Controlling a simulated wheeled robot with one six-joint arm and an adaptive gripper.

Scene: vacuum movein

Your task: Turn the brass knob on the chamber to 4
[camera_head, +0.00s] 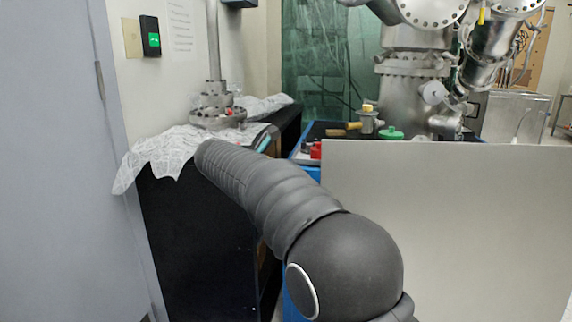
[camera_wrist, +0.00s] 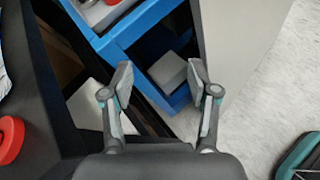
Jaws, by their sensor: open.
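The metal chamber (camera_head: 413,90) stands at the upper right of the head view, with flanges and tubes. A small brass-coloured top (camera_head: 367,108) shows on a metal fitting left of the chamber. I cannot tell whether it is the brass knob, and no numbers can be read. My gripper (camera_wrist: 160,82) is open and empty in the wrist view, fingers spread above a blue frame. My arm crosses the middle of the head view; the gripper does not show there. No brass knob shows in the wrist view.
A large grey panel (camera_head: 450,220) stands in front of the chamber. A black bench (camera_head: 195,235) with crumpled wrapping (camera_head: 160,150) is at left. A green-topped item (camera_head: 390,133) and a brown handle (camera_head: 345,128) lie near the chamber. A white block (camera_wrist: 168,71) sits inside the blue frame (camera_wrist: 130,30).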

